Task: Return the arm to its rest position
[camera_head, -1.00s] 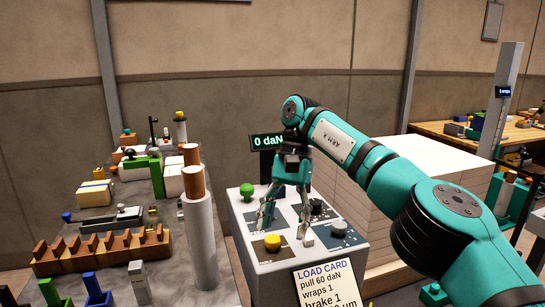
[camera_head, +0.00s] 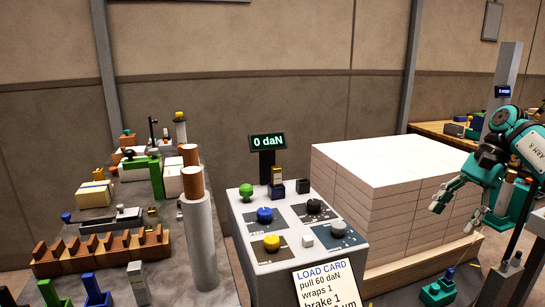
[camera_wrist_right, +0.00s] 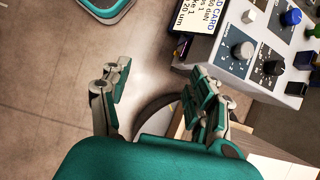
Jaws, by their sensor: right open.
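My right arm is at the right edge of the head view, bent, with its teal right gripper (camera_head: 455,213) hanging down in front of the right end of the white ream stack (camera_head: 395,158). The gripper is open and empty. My left gripper does not show.
The console carries knobs, a green button (camera_head: 246,190), a "0 daN" display (camera_head: 268,142) and a load card (camera_head: 325,284). A cluttered grey bench (camera_head: 165,255) stands left. A wooden table (camera_head: 428,128) stands behind at right. A teal-based post stands near the right arm.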

